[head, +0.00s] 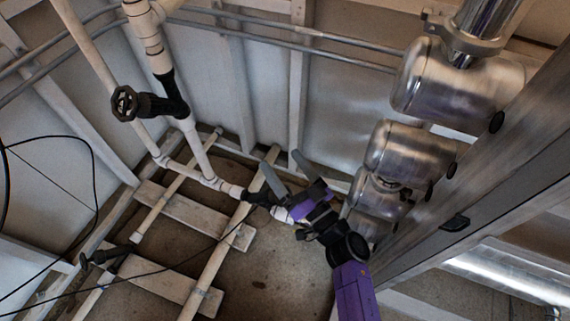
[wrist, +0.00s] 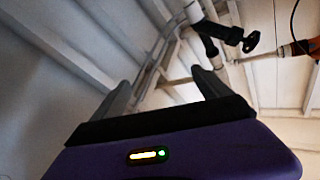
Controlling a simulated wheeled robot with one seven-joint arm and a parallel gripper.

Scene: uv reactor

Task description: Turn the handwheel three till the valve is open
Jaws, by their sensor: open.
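Several black handwheels show, and I cannot tell which is number three. One black handwheel (head: 124,103) sits on a black valve on the upright white pipe, upper left in the head view. Another handwheel (head: 85,260) is low at the left on a floor pipe. A black valve (head: 258,198) lies on a pipe just left of my gripper, its wheel partly hidden. My gripper (head: 285,153) is open and empty, fingers pointing up and away. In the wrist view my gripper (wrist: 160,78) points at bare wall and beams; a black handwheel (wrist: 251,42) shows beyond, right of the fingers, apart from them.
Shiny metal cylinders (head: 410,155) stand to the right of my arm, beside a long grey beam (head: 480,165). White pipes (head: 225,250) and planks (head: 185,212) cross the floor at lower left. A thin black cable hangs at left. Bare floor (head: 265,275) lies below my gripper.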

